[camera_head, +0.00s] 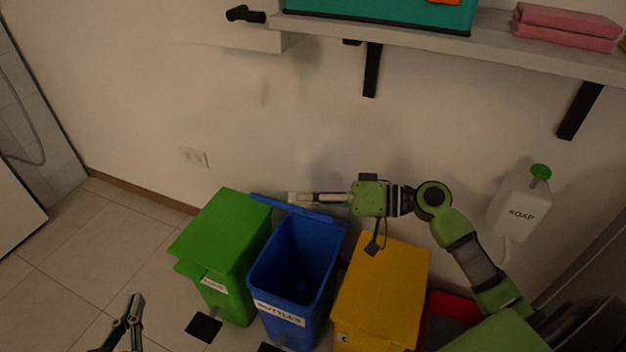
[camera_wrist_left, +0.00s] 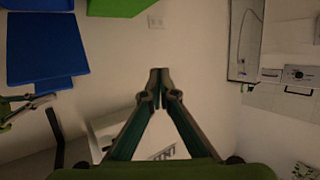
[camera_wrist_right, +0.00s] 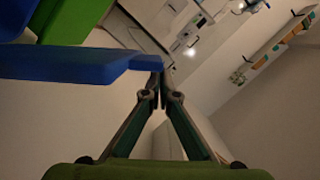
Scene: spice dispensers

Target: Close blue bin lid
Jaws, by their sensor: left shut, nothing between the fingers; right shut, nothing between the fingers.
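The blue bin (camera_head: 262,275) stands open between two other bins, with its dark inside visible. Its blue lid (camera_head: 270,205) is raised at the back, near the wall, and shows nearly edge-on. My right gripper (camera_head: 291,198) is shut and empty at the lid, its fingers pointing left along it. In the right wrist view the blue lid (camera_wrist_right: 70,64) reaches close to the fingertips (camera_wrist_right: 156,77); I cannot tell whether they touch. My left gripper (camera_head: 138,297) is shut and empty, low at the left and apart from the bins. The left wrist view also shows its fingertips (camera_wrist_left: 159,72).
A green bin (camera_head: 220,240) stands left of the blue bin and a yellow bin (camera_head: 385,290) right of it, both with lids down. A shelf (camera_head: 480,40) and a soap bottle (camera_head: 518,205) are on the wall. Floor (camera_head: 90,260) at the left is clear.

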